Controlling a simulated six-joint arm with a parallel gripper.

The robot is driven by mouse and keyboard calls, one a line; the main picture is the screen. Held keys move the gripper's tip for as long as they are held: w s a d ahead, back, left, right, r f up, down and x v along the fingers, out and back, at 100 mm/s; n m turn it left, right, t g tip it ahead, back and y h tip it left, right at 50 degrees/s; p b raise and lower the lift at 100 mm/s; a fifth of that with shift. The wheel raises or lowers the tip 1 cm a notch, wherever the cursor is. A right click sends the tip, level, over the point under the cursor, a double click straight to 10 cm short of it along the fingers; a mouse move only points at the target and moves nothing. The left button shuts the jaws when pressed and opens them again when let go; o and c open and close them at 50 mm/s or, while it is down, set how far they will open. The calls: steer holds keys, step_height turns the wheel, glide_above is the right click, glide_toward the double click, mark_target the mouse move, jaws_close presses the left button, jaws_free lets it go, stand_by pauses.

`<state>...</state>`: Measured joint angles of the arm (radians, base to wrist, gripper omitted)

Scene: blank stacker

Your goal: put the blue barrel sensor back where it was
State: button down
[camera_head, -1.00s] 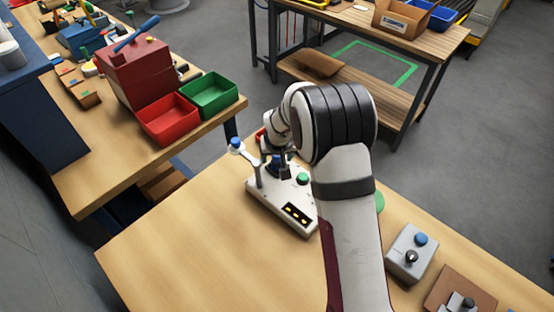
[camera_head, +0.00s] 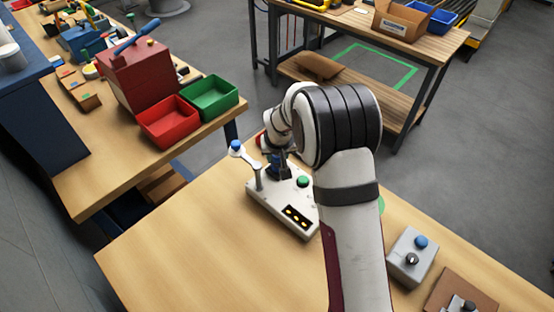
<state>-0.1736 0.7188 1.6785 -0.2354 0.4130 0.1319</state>
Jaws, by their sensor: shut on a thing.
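My gripper (camera_head: 277,160) is at the far end of my arm, over the back part of the white station (camera_head: 277,208). It is small and partly hidden by my wrist. It is shut on a dark blue piece (camera_head: 275,171), which looks like the blue barrel sensor. I cannot tell whether this piece touches the station. The station carries a lever with a blue knob (camera_head: 235,146), a green button (camera_head: 302,181) and a dark panel with yellow lights (camera_head: 297,216). My arm hides the station's right side.
A grey box with a blue button (camera_head: 421,242) and a brown block (camera_head: 452,293) stand at the table's right. A green round thing (camera_head: 381,204) is partly behind my arm. The table's front left (camera_head: 190,250) is clear. Red (camera_head: 168,122) and green (camera_head: 210,98) bins stand on another bench.

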step_height(320, 180, up, 3)
steer(key=shift+r, duration=0.2)
steer(key=s+d+r, duration=0.4)
steer(key=d+r, duration=0.2)
steer(key=d, duration=0.5)
steer(key=w+d+f, duration=0.3)
steer(key=w+d, duration=0.4)
steer(key=w+a+f, duration=0.2)
steer(key=a, duration=0.1)
steer(key=w+a+f, duration=0.2)
steer(key=a, duration=0.1)
steer(key=w+a+f, duration=0.2)
steer(key=a+f, duration=0.1)
steer(key=shift+w+a, duration=0.1)
steer(key=shift+w, duration=0.25)
steer(key=shift+a+f, duration=0.15)
steer(key=shift+f, duration=1.95)
steer(key=shift+f, duration=0.1)
steer(key=c, duration=0.5)
jaws_free()
steer(key=shift+c, duration=0.2)
